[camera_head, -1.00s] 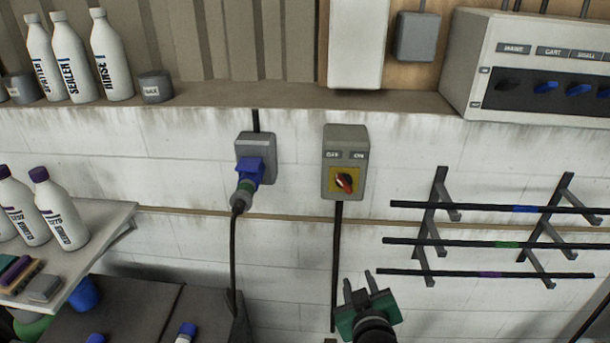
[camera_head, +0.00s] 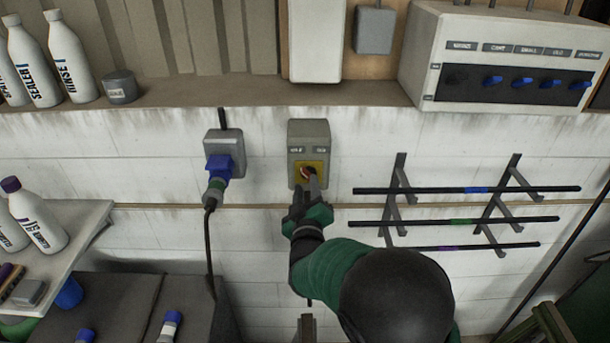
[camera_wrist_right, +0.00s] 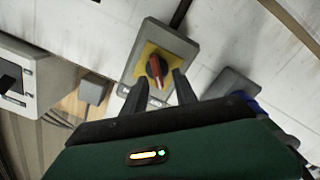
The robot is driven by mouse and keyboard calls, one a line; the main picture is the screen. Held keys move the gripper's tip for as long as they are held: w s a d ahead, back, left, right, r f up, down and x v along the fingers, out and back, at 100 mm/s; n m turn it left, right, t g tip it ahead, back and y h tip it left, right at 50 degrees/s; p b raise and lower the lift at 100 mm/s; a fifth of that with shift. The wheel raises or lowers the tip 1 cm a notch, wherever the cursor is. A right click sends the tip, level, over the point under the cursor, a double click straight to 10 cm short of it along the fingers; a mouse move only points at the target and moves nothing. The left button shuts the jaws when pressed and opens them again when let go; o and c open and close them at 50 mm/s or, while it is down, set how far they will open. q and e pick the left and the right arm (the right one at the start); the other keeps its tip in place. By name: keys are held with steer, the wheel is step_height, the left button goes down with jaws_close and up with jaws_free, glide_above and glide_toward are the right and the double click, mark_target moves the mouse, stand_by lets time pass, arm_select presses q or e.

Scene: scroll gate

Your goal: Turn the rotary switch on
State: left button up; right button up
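The rotary switch (camera_head: 309,135) is a grey box on the white wall with OFF and ON labels, a yellow plate and a red knob (camera_head: 306,171). My right gripper (camera_head: 306,187) is at the yellow plate and partly covers the knob. In the right wrist view, its two dark fingers (camera_wrist_right: 159,86) are apart, one on each side of the red knob (camera_wrist_right: 156,70). I see a gap around the knob there; contact is not clear. My left gripper is not in view.
A blue plug in a grey socket (camera_head: 223,143) sits left of the switch. A rack of thin bars (camera_head: 460,190) is on the wall to the right. A shelf (camera_head: 200,93) with bottles and a control panel (camera_head: 515,62) runs above. A bottle table (camera_head: 85,215) stands left.

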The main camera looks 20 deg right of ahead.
steer(key=w+d, duration=0.2)
steer(key=shift+w+f, duration=0.1)
steer(key=shift+w, duration=0.25)
steer(key=shift+s+a, duration=0.1)
steer(key=shift+a, duration=0.45)
steer(key=c, duration=0.6)
jaws_close()
steer(key=shift+d, duration=0.2)
